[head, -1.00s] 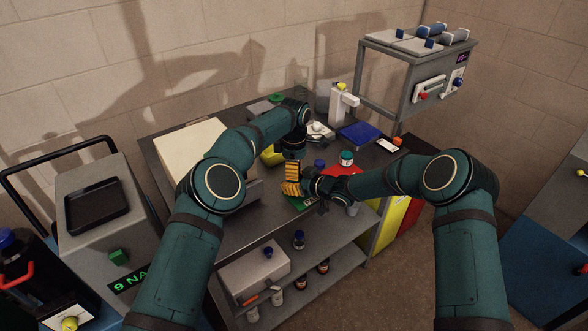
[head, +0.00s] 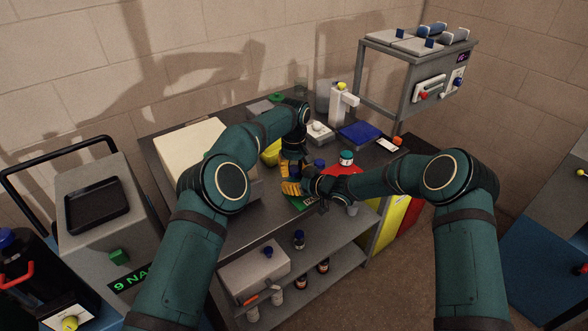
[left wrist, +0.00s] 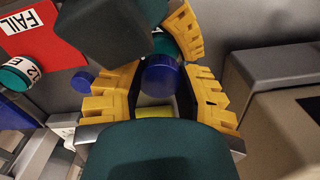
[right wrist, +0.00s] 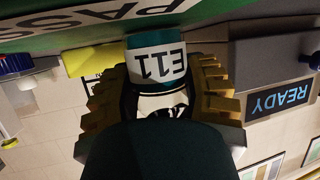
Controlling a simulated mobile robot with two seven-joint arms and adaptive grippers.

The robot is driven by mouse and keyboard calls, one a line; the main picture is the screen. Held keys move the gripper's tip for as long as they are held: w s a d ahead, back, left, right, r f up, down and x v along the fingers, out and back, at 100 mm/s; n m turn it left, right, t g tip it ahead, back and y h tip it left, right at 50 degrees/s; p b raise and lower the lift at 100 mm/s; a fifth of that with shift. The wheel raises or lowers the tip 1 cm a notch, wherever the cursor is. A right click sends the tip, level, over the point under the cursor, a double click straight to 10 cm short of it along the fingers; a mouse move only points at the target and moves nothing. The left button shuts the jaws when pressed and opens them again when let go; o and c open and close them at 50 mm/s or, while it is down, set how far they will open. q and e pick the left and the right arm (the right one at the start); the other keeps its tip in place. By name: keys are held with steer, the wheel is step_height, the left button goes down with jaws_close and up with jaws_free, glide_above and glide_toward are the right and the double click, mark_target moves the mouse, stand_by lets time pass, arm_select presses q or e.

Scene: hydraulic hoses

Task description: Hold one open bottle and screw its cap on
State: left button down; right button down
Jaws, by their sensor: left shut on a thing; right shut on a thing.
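The open bottle (right wrist: 158,66), teal with a white E11 label, is between the yellow fingers of my right gripper (right wrist: 160,92) in the right wrist view. My right gripper is shut on it, just above the green PASS mat (right wrist: 90,22). A blue cap (left wrist: 162,76) is between the yellow fingers of my left gripper (left wrist: 160,88), which is shut on it. In the head view my left gripper (head: 291,186) is right beside my right gripper (head: 308,184), and their fingers overlap. The bottle's mouth is hidden, so I cannot tell whether cap and bottle touch.
The red FAIL mat (head: 340,170) is to the right, with a teal E12 bottle (head: 346,158) near it. A second blue cap (head: 319,163) is close behind my right gripper. A blue tray (head: 360,133) and a white dispenser (head: 340,105) stand farther back.

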stand_by(0.3)
arm_select(q)
steer(key=c, duration=0.7)
jaws_free()
steer(key=shift+r, duration=2.25)
steer(key=shift+o, duration=0.5)
